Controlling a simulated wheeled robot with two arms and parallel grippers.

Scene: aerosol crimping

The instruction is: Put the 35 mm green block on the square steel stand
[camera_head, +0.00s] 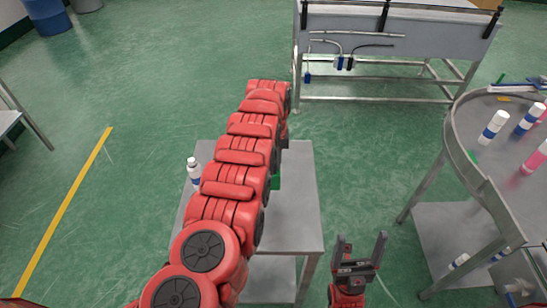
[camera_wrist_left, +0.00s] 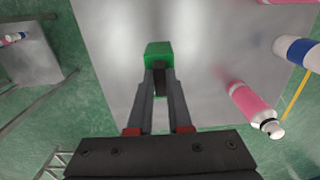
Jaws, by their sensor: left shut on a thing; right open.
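My left gripper (camera_wrist_left: 158,78) is shut on the green block (camera_wrist_left: 158,52) in the left wrist view. Behind and below the block is the bare steel top of the square stand (camera_wrist_left: 110,45); I cannot tell whether the block touches it. In the head view my left arm reaches over the stand (camera_head: 293,222) and hides the gripper; a green sliver of the block (camera_head: 276,182) shows at the arm's right edge. My right gripper (camera_head: 358,252) is open and empty, to the right of the stand's front corner.
A white-and-blue can (camera_head: 194,172) stands at the stand's left; a pink can (camera_wrist_left: 250,105) is near the block in the left wrist view. A curved steel table (camera_head: 468,165) with several cans is on the right. A steel bench (camera_head: 400,42) stands at the back.

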